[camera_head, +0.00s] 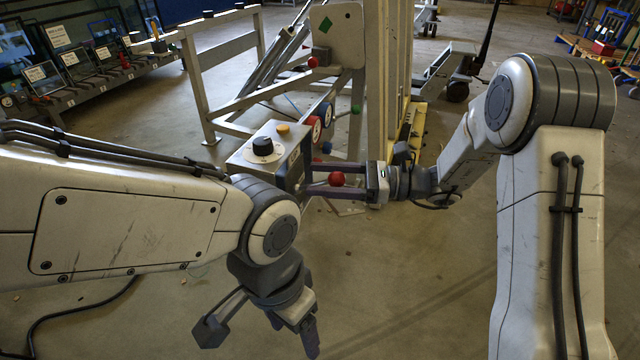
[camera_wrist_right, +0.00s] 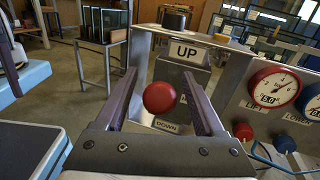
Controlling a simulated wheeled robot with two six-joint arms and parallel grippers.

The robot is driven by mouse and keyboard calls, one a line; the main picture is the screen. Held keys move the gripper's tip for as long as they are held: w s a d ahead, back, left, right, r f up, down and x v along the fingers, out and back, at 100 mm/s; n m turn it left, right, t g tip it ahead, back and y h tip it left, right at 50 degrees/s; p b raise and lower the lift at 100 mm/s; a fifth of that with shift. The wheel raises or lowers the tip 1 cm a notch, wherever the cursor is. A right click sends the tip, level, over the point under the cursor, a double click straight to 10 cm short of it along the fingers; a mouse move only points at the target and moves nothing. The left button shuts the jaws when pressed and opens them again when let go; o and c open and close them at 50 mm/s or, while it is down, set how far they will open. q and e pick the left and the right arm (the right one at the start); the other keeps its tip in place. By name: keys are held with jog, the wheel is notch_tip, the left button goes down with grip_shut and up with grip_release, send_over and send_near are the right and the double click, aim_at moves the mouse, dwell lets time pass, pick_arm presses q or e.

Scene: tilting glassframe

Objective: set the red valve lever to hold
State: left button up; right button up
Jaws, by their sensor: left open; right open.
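The red valve lever's round knob (camera_wrist_right: 160,97) shows between the two fingers of my right gripper (camera_wrist_right: 158,76) in the right wrist view. Behind it is a panel with an UP label (camera_wrist_right: 187,52) above, a DOWN label (camera_wrist_right: 166,127) below, and a middle label mostly hidden by the knob. The lever's shaft is hidden, so its exact setting is unclear. In the head view the red knob (camera_head: 337,179) also lies between the open fingers of my right gripper (camera_head: 307,180); contact cannot be told. My left gripper (camera_head: 294,338) is open and empty, low in front.
The grey control box (camera_head: 240,155) carries a black knob (camera_head: 262,146) and a yellow button (camera_head: 283,129). Right of the panel are a red gauge (camera_wrist_right: 274,90), a blue gauge (camera_wrist_right: 312,100), and small red and blue knobs. A tall frame (camera_head: 375,80) stands behind.

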jog(key=shift+a, duration=0.45)
grip_shut()
dwell(1.1)
